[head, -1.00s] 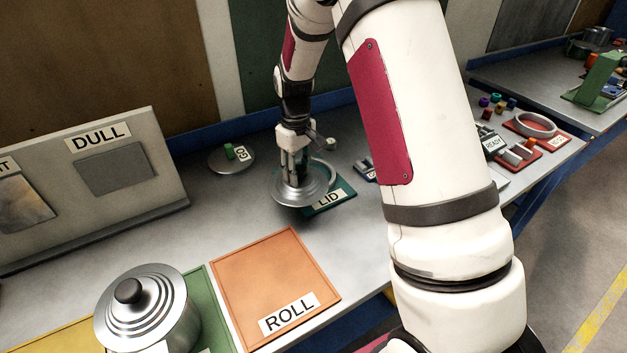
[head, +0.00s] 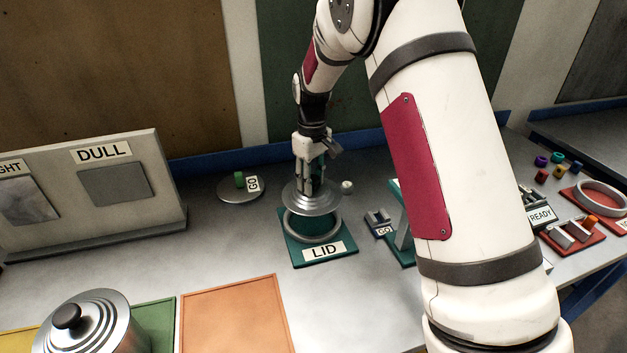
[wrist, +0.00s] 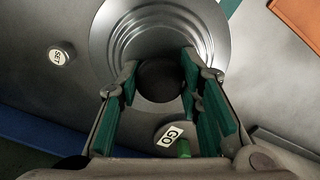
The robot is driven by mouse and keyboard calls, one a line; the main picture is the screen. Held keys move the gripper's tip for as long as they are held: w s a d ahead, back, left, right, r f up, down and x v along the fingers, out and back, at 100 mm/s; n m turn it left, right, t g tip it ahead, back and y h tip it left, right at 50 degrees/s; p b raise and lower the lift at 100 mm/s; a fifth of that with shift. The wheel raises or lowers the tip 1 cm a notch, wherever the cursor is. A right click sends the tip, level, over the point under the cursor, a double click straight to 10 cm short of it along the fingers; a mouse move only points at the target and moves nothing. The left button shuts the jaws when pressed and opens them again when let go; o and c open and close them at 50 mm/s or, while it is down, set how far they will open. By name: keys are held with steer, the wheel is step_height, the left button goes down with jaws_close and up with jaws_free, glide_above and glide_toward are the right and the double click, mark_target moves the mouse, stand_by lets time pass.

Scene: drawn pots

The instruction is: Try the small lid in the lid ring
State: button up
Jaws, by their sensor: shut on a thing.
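The small lid (head: 298,203) is a silver disc with stepped rings, and it also fills the top of the wrist view (wrist: 215,45). My gripper (head: 309,191) is shut on its dark knob (wrist: 160,80), with green finger pads on both sides. The lid ring (head: 312,240) is a grey ring on a teal base (head: 345,262) labelled LID. The lid hangs above the ring's back part, apart from it as far as I can tell. It hides the ring's rear edge.
A GO disc (head: 240,192) with a green button lies behind left. A DULL board (head: 110,195) stands left.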

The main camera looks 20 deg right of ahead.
mark_target(312, 178)
steer(key=shift+f, duration=0.1)
steer(key=shift+f+b, duration=0.65)
steer(key=shift+f, duration=2.15)
steer(key=shift+f, duration=0.8)
steer(key=o, duration=1.3)
step_height(312, 178, up, 12)
steer(key=shift+f, duration=0.1)
